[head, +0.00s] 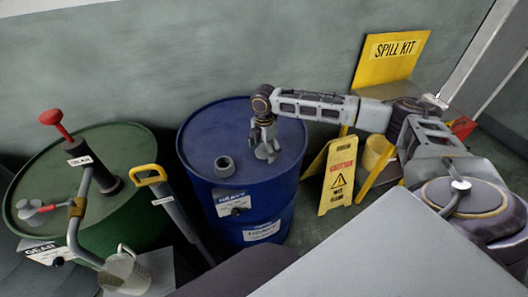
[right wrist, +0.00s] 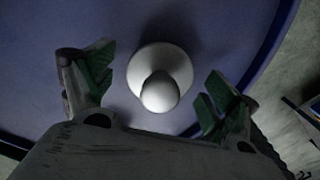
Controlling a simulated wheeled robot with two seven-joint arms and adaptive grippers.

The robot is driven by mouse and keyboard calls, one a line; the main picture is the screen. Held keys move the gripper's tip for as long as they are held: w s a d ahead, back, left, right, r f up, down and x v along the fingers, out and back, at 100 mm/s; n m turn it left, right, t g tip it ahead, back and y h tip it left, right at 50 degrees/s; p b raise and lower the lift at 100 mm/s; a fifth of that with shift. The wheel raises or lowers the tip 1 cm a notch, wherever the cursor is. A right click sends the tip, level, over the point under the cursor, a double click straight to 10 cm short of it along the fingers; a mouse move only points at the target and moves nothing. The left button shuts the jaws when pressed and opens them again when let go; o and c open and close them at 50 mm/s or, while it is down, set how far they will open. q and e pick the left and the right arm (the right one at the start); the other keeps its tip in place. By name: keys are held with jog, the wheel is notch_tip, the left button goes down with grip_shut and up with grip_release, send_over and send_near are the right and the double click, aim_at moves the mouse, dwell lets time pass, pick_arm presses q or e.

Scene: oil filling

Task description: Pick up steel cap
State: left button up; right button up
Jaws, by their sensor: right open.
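The steel cap (right wrist: 160,85) is a pale grey round piece with a rounded knob on top. In the right wrist view it sits on the blue drum's lid, between the spread fingers of my right gripper (right wrist: 160,95), with a gap on each side. In the head view my right gripper (head: 266,152) points down over the right part of the blue drum (head: 235,125). There I cannot tell the cap apart from the fingers. My right gripper is open. My left gripper is not in view.
A short grey open neck (head: 225,165) stands on the blue lid, left of my right gripper. A green drum (head: 120,150) with a red-handled pump (head: 58,125) is at left. A yellow wet-floor sign (head: 338,178) and a spill kit (head: 392,50) stand at right.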

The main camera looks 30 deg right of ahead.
aim_at(264, 145)
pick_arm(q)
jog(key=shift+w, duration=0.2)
pick_arm(e)
jog(key=shift+c, duration=0.4)
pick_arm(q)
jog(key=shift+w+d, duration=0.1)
pick_arm(e)
jog(key=c, duration=1.2)
jog(key=shift+r, duration=0.2)
notch_tip(264, 145, up, 10)
jog(key=shift+f, duration=0.15)
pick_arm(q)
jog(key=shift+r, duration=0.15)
